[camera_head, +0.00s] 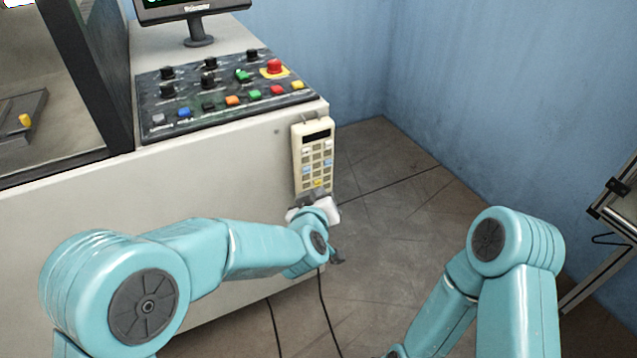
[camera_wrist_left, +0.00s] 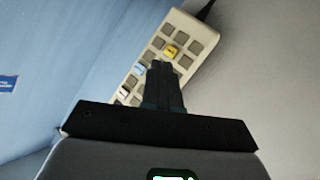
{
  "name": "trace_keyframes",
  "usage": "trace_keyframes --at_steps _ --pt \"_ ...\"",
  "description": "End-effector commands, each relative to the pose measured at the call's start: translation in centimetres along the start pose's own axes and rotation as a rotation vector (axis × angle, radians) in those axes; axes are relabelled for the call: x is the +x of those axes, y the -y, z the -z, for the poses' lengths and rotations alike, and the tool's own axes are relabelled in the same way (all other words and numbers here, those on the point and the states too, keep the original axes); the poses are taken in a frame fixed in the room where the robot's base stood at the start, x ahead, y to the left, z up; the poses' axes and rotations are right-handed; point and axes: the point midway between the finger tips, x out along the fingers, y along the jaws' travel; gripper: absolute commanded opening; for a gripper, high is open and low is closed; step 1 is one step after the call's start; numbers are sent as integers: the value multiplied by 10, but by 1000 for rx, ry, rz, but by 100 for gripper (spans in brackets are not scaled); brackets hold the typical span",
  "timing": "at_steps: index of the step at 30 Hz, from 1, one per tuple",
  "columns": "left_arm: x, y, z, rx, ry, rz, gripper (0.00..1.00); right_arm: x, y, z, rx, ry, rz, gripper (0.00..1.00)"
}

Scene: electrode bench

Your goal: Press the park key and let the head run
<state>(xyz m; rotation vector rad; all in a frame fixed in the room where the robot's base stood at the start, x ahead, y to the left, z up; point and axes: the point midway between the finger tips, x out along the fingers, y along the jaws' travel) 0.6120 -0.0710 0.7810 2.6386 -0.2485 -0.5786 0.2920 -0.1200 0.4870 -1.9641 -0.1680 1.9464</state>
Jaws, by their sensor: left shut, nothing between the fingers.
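A cream handheld keypad (camera_head: 301,160) hangs on the front of the machine, with a dark display and rows of grey, white, blue and yellow keys. It also shows in the left wrist view (camera_wrist_left: 204,29), tilted. I cannot read the key labels, so which one is the park key is not clear. A yellow key (camera_wrist_left: 172,50) lies just beyond my left fingertips. My left gripper (camera_wrist_left: 161,66) is shut and empty, pointing at the keypad's face; I cannot tell whether it touches. In the head view it is at the keypad's lower end (camera_head: 319,191). My right gripper is out of view.
A control panel (camera_head: 215,104) with knobs, coloured buttons and a red emergency stop (camera_head: 274,66) tops the machine. A monitor (camera_head: 190,8) stands behind it. Cables hang down to the floor (camera_head: 390,220), which is open to the right. A metal frame (camera_head: 610,230) stands at the right.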

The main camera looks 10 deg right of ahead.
Motion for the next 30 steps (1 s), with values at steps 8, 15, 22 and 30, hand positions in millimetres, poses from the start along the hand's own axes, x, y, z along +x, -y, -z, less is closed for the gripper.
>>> trace_keyframes --at_steps 8,15,22,30 --pt "-13 -69 -26 50 -1 -130 0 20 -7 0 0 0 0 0" --pt "-16 -75 -28 56 2 -142 0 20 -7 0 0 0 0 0" --pt "-17 -74 -28 55 1 -139 0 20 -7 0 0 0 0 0" --pt "-19 -73 -29 54 1 -137 0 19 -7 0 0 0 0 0"
